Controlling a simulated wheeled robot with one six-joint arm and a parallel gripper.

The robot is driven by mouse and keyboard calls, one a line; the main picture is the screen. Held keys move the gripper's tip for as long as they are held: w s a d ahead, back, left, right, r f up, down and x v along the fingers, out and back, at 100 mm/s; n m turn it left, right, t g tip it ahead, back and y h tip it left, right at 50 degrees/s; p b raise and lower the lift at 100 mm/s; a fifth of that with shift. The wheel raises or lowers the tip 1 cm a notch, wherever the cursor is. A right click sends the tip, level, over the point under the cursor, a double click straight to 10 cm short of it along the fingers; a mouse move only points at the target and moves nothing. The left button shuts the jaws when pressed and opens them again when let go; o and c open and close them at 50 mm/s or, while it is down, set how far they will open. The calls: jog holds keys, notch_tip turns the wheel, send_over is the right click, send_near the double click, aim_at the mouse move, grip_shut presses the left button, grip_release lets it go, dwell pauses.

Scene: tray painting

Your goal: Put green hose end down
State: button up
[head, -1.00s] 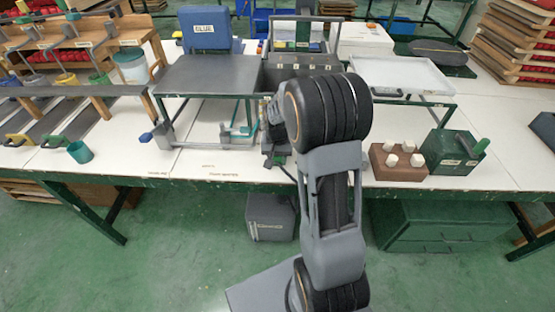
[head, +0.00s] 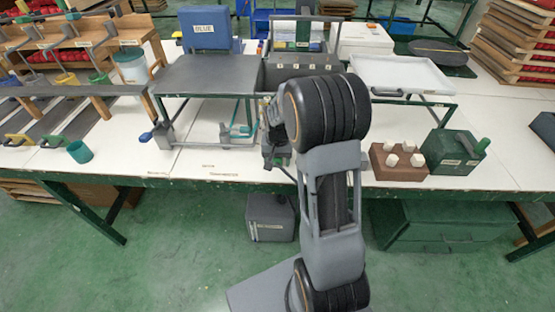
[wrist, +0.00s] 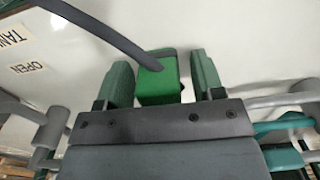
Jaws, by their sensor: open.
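The green hose end (wrist: 158,82) is a bright green block with a dark grey hose (wrist: 105,35) running from it to the upper left in the wrist view. My gripper (wrist: 160,75) is open, with one dark green finger on each side of the block. A gap shows between each finger and the block, so they look apart. The block appears to be at the white tabletop, but its underside is hidden. In the head view my arm covers most of the gripper, and I cannot make out the hose end there.
A dark raised plate (head: 207,76) on a frame stands left of my arm, with a teal-handled clamp (head: 238,131) below. A grey bin (head: 290,66) stands behind. A brown block with white cubes (head: 398,168) and a green box (head: 452,152) stand right.

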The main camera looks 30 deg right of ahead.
notch_tip(320, 180, up, 12)
jog(key=shift+s+a+r+p, duration=0.1)
jog(key=shift+a+r+p, duration=0.05)
jog(key=shift+p, duration=0.5)
jog(key=s+a+r+n+t, duration=0.1)
jog(key=s+a+n, duration=0.2)
jog(key=s, duration=0.4)
jog(key=s+a+r+n+t, duration=0.1)
jog(key=s+a+n+t, duration=0.1)
jog(key=s+a, duration=0.4)
jog(key=s, duration=0.2)
jog(key=shift+s+n, duration=0.3)
jog(key=shift+n, duration=0.1)
